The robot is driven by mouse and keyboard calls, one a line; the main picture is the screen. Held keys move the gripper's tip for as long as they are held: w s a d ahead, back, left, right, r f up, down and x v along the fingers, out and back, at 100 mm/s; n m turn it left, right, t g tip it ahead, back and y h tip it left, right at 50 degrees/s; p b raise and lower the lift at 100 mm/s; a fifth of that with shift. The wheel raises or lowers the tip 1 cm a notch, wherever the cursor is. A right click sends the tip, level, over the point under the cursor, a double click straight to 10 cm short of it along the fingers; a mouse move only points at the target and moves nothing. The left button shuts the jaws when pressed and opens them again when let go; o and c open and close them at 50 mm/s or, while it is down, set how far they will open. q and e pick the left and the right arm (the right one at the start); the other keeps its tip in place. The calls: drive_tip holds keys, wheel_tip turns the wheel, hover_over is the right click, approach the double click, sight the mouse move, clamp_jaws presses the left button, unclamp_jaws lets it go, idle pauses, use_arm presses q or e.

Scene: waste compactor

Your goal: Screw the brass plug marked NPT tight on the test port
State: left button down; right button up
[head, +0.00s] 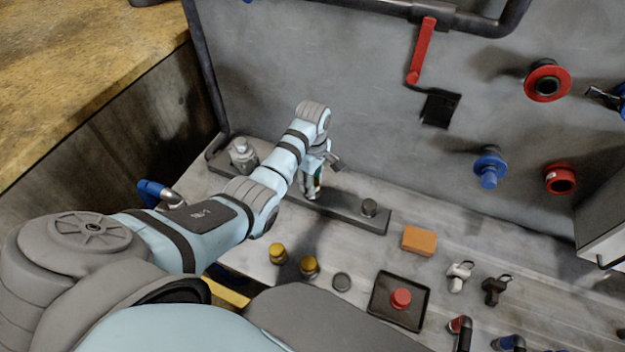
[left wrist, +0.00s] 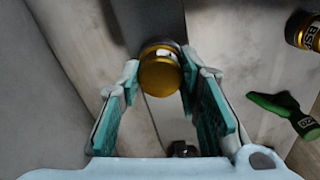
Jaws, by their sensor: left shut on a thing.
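My left gripper (head: 314,190) reaches down over the long grey bar at the foot of the back wall. In the left wrist view its teal fingers (left wrist: 160,85) are shut on a brass plug (left wrist: 160,73), round end facing the camera, with a dark band behind it. I cannot read its marking. The grey bar (head: 345,211) runs behind the plug; whether the plug touches a port there is hidden by the fingers. A short grey stub (head: 369,207) stands on the bar, right of the gripper. My right gripper is not in view.
Two brass-topped pieces (head: 277,253) (head: 309,267) stand on the bench. One lettered "BS" (left wrist: 306,31) and a green tag-like piece (left wrist: 284,112) show in the left wrist view. An orange block (head: 418,241), red button (head: 401,299) and silver fitting (head: 243,153) are nearby.

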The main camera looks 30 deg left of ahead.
use_arm(q)
drive_tip(key=m, duration=0.6)
drive_tip(key=c, duration=1.1)
unclamp_jaws()
drive_tip(key=shift+c, duration=0.4)
drive_tip(key=shift+r, duration=3.5)
